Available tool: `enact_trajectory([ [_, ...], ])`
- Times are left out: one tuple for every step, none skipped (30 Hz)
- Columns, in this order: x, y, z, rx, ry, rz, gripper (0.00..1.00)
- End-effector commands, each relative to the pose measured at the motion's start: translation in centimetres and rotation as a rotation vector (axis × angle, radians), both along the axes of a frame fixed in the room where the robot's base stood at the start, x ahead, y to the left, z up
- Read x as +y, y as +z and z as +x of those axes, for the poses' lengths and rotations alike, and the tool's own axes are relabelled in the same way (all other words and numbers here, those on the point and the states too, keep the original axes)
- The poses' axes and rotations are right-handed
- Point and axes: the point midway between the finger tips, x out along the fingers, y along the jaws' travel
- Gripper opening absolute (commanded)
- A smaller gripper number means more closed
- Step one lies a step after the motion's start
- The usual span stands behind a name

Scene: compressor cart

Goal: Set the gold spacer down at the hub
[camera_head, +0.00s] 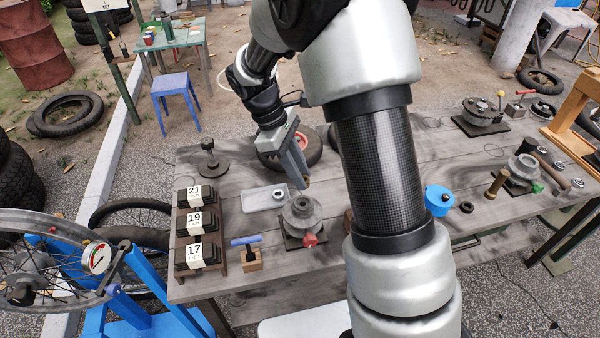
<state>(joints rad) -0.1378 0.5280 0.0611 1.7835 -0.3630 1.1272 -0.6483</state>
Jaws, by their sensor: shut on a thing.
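My gripper (303,184) points down over the near middle of the bench, a little above a grey round hub (302,214) on a dark square base with a red clamp. A small brownish-gold piece (308,182), probably the gold spacer, shows at the fingertips; the gripper is shut on it. The fingers hide most of it. The piece appears above and apart from the hub, though the exact gap is hard to judge. The hub's centre opening faces up.
The bench (240,165) also holds a tray (265,198), a numbered rack (202,222), a blue-handled tool (246,240), a wheel (300,150) behind the gripper and a blue round part (438,201). A similar hub (523,168) stands at right. My arm hides the middle.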

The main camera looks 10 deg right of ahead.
Motion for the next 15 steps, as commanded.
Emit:
enact_trajectory([
  [0.0,0.0,0.0,0.0,-0.001,0.0,0.0],
  [0.0,0.0,0.0,0.0,-0.001,0.0,0.0],
  [0.0,0.1,0.0,0.0,-0.001,0.0,0.0],
  [0.0,0.1,0.0,0.0,-0.001,0.0,0.0],
  [0.0,0.1,0.0,0.0,-0.001,0.0,0.0],
  [0.0,0.1,0.0,0.001,0.0,0.0,0.0],
  [0.0,0.2,0.0,0.001,0.0,0.0,0.0],
  [0.0,0.0,0.0,0.001,0.0,0.0,0.0],
  [0.0,-0.5,0.0,0.001,0.0,0.0,0.0],
  [0.0,-0.7,0.0,0.001,0.0,0.0,0.0],
  [0.0,-0.9,0.0,0.001,0.0,0.0,0.0],
  [0.0,-1.2,0.0,0.001,0.0,0.0,0.0],
  [0.0,-1.5,0.0,0.001,0.0,0.0,0.0],
  [0.0,-1.7,0.0,0.001,0.0,0.0,0.0],
  [0.0,-2.1,0.0,0.001,0.0,0.0,0.0],
])
